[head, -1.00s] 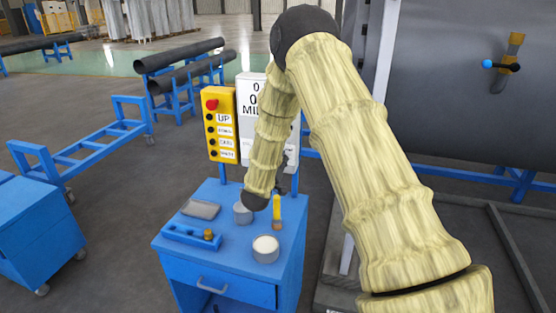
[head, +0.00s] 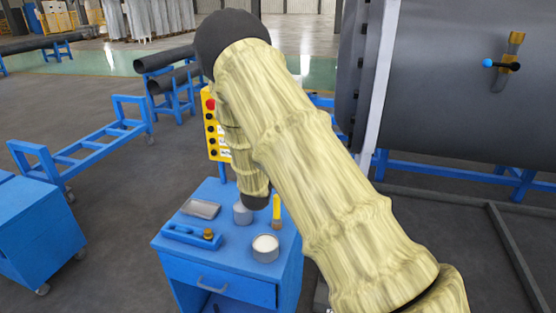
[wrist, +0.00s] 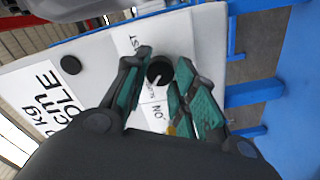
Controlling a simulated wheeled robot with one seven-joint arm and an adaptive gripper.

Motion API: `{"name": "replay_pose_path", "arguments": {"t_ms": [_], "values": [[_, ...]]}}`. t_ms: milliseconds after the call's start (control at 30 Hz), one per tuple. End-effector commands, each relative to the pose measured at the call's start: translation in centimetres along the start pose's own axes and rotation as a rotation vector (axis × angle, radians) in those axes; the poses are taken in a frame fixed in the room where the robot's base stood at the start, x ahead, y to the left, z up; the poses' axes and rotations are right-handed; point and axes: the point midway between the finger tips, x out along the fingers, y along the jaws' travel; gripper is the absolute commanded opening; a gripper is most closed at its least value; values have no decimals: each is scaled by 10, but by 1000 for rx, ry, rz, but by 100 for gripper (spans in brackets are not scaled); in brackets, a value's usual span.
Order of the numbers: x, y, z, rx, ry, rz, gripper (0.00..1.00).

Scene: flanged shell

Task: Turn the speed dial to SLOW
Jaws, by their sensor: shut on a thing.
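The speed dial (wrist: 159,70) is a round black knob with a pale pointer line, on a white panel (wrist: 205,40) in the wrist view. My gripper (wrist: 160,80) has its green-padded fingers on either side of the dial and is shut on it. The pointer slants toward the lower left of that picture. A label ending in "ST" is above left of the dial; small labels below it are partly covered and hard to read.
A yellow button box (head: 213,135) stands behind the blue cart (head: 225,262). The cart carries a white-topped can (head: 265,248), a grey can, a yellow-handled brush (head: 277,212) and a blue tool. A large grey shell (head: 450,90) is at the right.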

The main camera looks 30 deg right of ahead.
Motion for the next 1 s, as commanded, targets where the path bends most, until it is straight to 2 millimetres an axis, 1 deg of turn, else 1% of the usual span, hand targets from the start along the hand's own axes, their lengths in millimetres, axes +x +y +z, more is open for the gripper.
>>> {"name": "replay_pose_path", "arguments": {"t_ms": [33, 333, 367, 400, 467, 833, 933, 1000], "values": [[0, 1, -2, 0, 4, 2, 3], [0, 1, -2, 1, 4, 2, 3], [0, 1, -2, 1, 4, 2, 32], [0, 1, -2, 1, 3, 2, 39], [0, 1, -2, 1, 3, 2, 49], [-2, 0, 0, 0, 1, 0, 49], [-10, 0, -1, 0, 2, -1, 49], [-19, 0, -1, 0, 1, -1, 49]]}}
